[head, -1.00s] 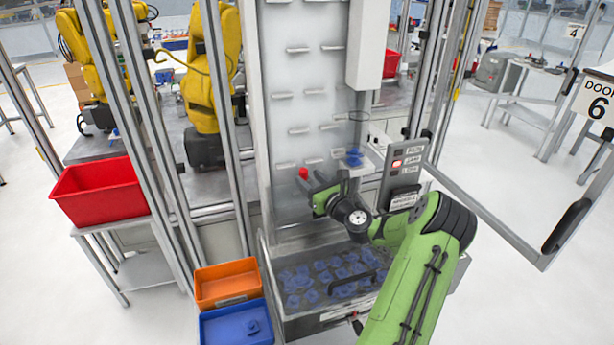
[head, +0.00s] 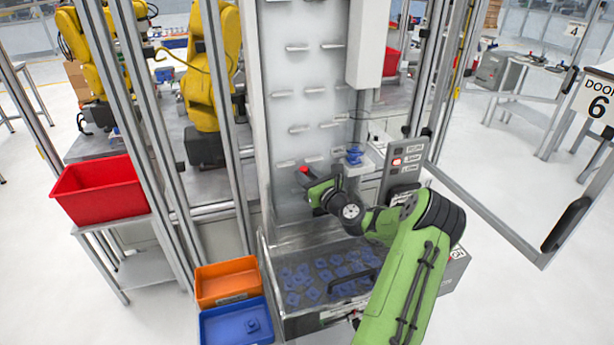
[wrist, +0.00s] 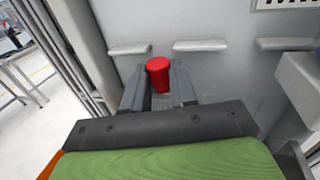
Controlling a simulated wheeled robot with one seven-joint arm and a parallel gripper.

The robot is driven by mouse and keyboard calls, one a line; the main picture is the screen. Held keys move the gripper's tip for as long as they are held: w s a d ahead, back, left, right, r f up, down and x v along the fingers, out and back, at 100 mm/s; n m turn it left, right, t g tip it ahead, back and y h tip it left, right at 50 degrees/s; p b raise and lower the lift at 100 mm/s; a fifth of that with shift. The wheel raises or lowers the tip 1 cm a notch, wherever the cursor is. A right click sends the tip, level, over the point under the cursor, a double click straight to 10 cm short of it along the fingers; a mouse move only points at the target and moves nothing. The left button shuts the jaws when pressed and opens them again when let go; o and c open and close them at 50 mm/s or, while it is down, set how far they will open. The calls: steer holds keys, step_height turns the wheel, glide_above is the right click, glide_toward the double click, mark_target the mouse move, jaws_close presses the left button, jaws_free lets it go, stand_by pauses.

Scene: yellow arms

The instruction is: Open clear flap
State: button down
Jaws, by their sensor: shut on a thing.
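The clear flap (head: 290,208) is a see-through panel low on the front of the tall white panel. A red knob (head: 304,170) sits at its top edge and also shows in the wrist view (wrist: 158,72). My gripper (head: 307,177) is at the knob. In the wrist view, my gripper (wrist: 158,88) has one dark finger on each side of the red knob and is shut on it. The flap looks upright. Its lower part is partly hidden by my arm.
A clear-fronted bin (head: 290,322) of blue parts lies below. An orange bin (head: 225,270) and a blue bin (head: 210,325) stand at its left. A blue part (head: 354,155) sits on a ledge right of my gripper. Metal posts stand at the left.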

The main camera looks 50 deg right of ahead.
steer(key=shift+s+a+f+p, duration=0.25)
steer(key=shift+s+a, duration=0.05)
steer(key=shift+s, duration=0.2)
steer(key=shift+s+a+f+p, duration=0.25)
steer(key=shift+s, duration=0.25)
steer(key=c, duration=0.9)
jaws_free()
steer(key=shift+s, duration=0.1)
steer(key=b+v, duration=0.1)
steer(key=v, duration=1.4)
steer(key=shift+s, duration=0.3)
